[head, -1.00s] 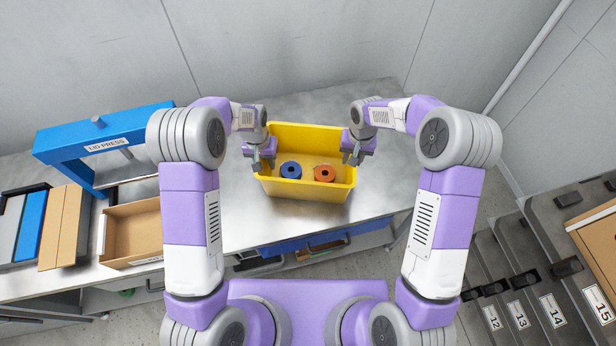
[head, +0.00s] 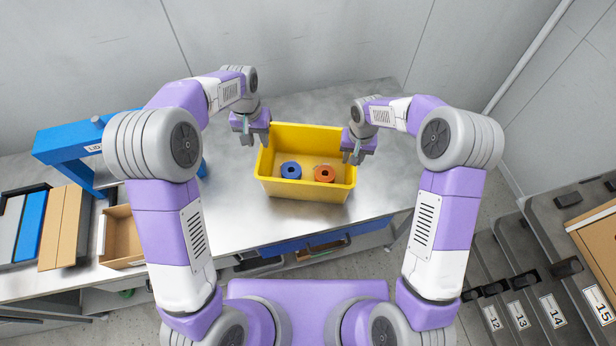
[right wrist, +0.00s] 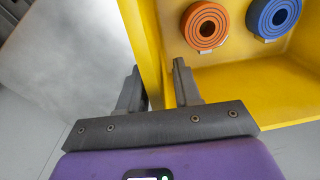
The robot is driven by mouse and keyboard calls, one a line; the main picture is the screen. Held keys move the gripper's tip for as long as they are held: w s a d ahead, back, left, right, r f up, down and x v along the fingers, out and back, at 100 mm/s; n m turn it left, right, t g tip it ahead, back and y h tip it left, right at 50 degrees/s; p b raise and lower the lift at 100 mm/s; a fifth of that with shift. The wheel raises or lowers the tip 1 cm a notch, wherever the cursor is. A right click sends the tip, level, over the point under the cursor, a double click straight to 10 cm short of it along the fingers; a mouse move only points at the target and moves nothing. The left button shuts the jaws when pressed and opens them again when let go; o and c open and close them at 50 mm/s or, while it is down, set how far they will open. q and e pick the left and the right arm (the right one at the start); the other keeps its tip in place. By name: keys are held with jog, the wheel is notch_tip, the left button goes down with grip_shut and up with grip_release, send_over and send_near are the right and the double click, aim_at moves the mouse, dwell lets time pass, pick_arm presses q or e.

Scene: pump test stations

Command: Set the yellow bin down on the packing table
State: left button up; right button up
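The yellow bin (head: 306,190) stands upright on the grey metal table (head: 245,215), its base seeming to rest on the top. It holds a blue ring-shaped part (head: 291,170) and an orange one (head: 325,173). My left gripper (head: 249,138) is open and empty, just off the bin's left rim at its back corner. My right gripper (head: 355,154) is at the bin's right rim. Contact is hard to make out.
The blue lid press (head: 70,140) stands at the table's left, partly behind my left arm. A cardboard box (head: 122,235) and brown, blue and grey pieces (head: 62,225) lie there. Numbered bays (head: 530,290) are at lower right. The table behind the bin is clear.

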notch_tip(320, 180, up, 11)
jog(key=shift+d+r, duration=0.2)
jog(key=shift+d, duration=0.05)
dwell(0.3)
